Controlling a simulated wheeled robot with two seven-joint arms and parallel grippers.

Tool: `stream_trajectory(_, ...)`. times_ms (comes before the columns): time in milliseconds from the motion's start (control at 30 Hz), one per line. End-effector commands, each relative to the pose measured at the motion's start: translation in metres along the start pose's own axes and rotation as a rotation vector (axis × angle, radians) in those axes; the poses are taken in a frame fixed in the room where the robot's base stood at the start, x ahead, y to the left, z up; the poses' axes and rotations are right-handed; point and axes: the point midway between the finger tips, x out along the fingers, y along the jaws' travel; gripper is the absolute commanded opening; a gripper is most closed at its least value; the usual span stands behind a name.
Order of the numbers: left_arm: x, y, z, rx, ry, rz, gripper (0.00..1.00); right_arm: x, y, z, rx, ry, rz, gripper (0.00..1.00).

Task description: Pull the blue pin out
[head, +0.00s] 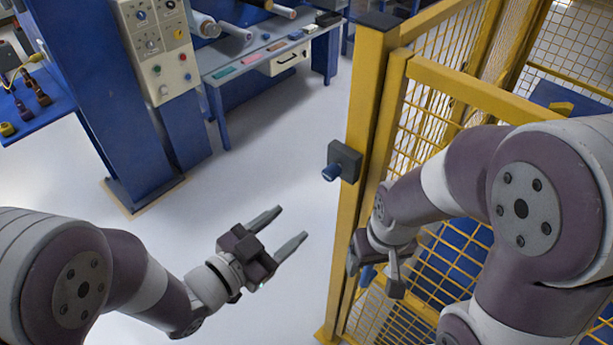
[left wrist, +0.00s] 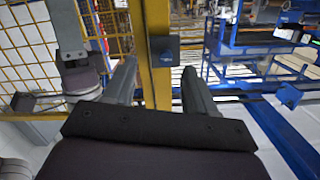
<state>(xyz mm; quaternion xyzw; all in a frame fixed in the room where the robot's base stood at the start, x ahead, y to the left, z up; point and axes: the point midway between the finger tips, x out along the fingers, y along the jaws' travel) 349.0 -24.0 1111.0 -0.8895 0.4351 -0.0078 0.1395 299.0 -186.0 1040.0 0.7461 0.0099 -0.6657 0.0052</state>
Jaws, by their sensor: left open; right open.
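The blue pin (head: 331,172) sticks out of a dark square block (head: 346,157) on the yellow fence post (head: 366,120). In the left wrist view the pin (left wrist: 166,56) shows on its block between my left fingertips, farther off. My left gripper (head: 292,223) is open and empty, below and to the left of the pin, its fingers pointing up and right, not touching it. My right gripper (head: 376,277) is open beside the yellow fence, below and to the right of the pin. No object shows in it, though its forearm partly hides it.
Yellow mesh fence panels (head: 455,92) stand on the right, close to my right arm. A blue machine with a control panel (head: 157,45) and a blue workbench (head: 262,58) stand at the back left. The pale floor (head: 262,150) left of the post is clear.

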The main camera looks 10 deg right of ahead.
Motion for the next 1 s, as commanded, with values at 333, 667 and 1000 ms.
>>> stream_trajectory(333,0.016,-0.008,-0.025,-0.421,0.106,-0.012,0.56,-0.008,0.0,-0.001,0.0,0.001,0.0,0.8)
stream_trajectory(667,0.096,-0.011,-0.033,-0.419,0.103,-0.014,0.56,-0.026,0.0,-0.003,0.0,0.001,0.0,0.8)
stream_trajectory(1000,0.124,-0.012,-0.034,-0.418,0.103,-0.016,0.56,-0.03,0.0,-0.004,0.0,0.001,0.0,0.8)
